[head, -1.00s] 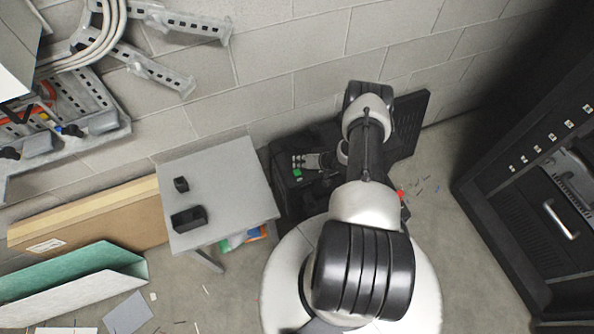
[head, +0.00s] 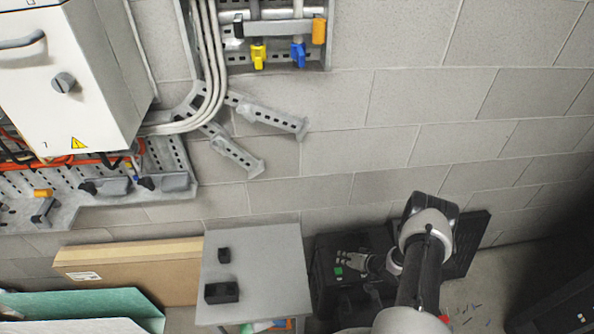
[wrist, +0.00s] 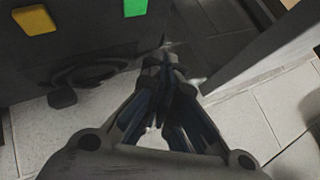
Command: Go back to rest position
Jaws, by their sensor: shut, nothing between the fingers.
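My gripper (head: 350,260) is at the end of my folded arm, in front of the dark box (head: 330,292) by the wall. In the wrist view my gripper (wrist: 165,68) has its fingers drawn together at the tips, with nothing between them. A dark surface with a green patch (wrist: 135,7) and a yellow patch (wrist: 35,20) lies beyond the fingers. Whether the fingertips touch it, I cannot tell.
A grey table (head: 265,250) with a small black block (head: 224,255) and a black holder (head: 221,292) stands left of the arm. A white cabinet (head: 75,90) hangs upper left. A dark rack (head: 565,300) stands lower right.

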